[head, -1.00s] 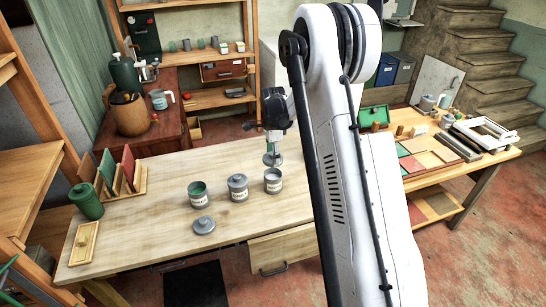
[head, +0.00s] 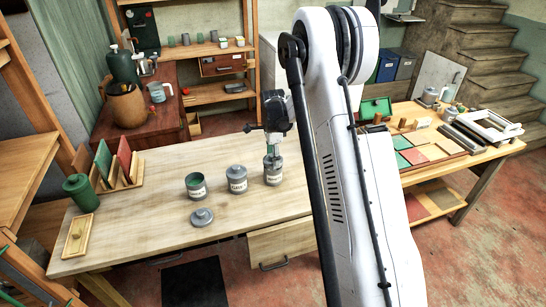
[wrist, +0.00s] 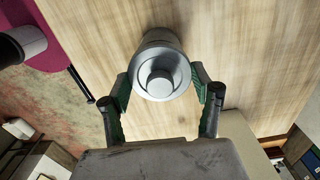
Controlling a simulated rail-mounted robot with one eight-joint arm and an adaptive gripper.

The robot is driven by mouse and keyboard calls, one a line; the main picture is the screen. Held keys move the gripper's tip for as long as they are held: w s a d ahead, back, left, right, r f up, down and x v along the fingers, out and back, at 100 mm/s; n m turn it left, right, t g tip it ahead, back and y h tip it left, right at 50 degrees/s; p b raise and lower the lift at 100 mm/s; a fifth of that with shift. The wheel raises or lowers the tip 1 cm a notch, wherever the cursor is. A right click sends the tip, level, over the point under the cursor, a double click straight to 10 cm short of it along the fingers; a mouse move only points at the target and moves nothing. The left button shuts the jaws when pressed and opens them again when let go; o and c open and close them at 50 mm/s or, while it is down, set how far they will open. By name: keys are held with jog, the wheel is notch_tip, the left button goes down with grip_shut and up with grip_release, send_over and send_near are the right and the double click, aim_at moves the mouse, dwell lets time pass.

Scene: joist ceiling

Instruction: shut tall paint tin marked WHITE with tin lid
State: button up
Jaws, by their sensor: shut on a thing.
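The right-hand grey tin (head: 273,176) stands upright on the workbench; its label is too small to read surely. My gripper (head: 272,150) is right above it, pointing down. In the wrist view my gripper (wrist: 163,88) is shut on a grey round tin lid (wrist: 160,82) with a raised knob, one green-padded finger on each side. The lid is at the tin's mouth and hides the opening. Part of the tin's side (wrist: 155,36) shows beyond the lid. I cannot tell whether the lid is fully seated.
A loose grey lid (head: 202,216) lies in front. A rack of coloured panels (head: 117,165) and a green canister (head: 82,193) are at the left. The bench's front middle is clear.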

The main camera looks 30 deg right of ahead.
jog(key=shift+f+b, duration=1.1)
jog(key=shift+f, duration=0.05)
dwell(0.6)
jog(key=o, duration=1.4)
jog(key=shift+r, duration=0.1)
jog(key=shift+c, duration=0.2)
jog(key=shift+r, duration=0.1)
notch_tip(320, 180, up, 12)
jog(key=shift+f, duration=0.15)
jog(key=shift+r+p, duration=0.8)
jog(key=shift+r, duration=1.25)
